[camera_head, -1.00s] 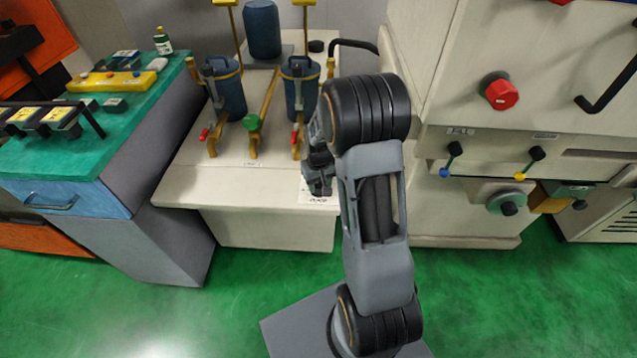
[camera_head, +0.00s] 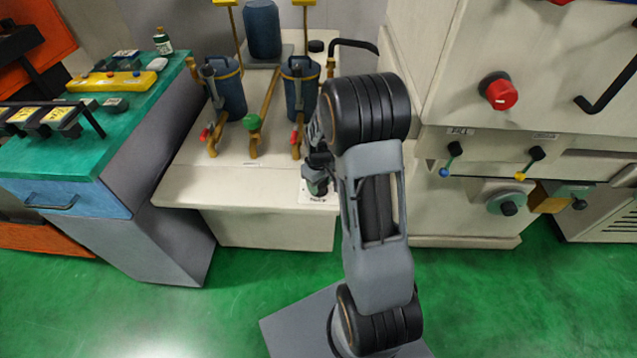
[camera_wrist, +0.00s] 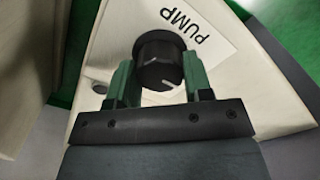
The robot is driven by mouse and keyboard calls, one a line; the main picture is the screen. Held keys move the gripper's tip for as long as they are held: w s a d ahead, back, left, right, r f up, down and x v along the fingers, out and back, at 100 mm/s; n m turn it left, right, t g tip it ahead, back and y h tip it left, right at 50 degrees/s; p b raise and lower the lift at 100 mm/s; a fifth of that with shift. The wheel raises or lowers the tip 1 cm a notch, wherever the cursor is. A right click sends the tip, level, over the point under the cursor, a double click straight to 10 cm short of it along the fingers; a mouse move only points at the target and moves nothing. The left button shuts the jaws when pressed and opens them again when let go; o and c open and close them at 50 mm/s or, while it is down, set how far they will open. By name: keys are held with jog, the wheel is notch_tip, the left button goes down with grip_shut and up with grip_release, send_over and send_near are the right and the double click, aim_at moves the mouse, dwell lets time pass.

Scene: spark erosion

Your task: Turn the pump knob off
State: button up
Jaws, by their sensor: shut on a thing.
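The black pump knob (camera_wrist: 160,62) shows in the wrist view beside a white label reading "PUMP" (camera_wrist: 205,32). It has a pale mark on its near face. My gripper (camera_wrist: 158,80) is shut on the knob, one green finger on each side of it. In the head view my gripper (camera_head: 318,182) is low over the front right of the cream pump bench (camera_head: 235,190). There the knob is hidden behind my gripper, and only part of the label (camera_head: 315,198) shows.
Blue filter canisters (camera_head: 228,98) with brass pipes and red-handled valves stand behind on the bench. A cream machine with a red knob (camera_head: 500,94) and several levers stands to the right. A green-topped workbench (camera_head: 60,160) stands left. The green floor in front is clear.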

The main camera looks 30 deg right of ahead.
jog(key=shift+w+r, duration=0.1)
jog(key=shift+w, duration=0.05)
jog(key=o, duration=0.9)
notch_tip(320, 180, up, 14)
jog(key=shift+f+p, duration=0.15)
jog(key=shift+p, duration=0.6)
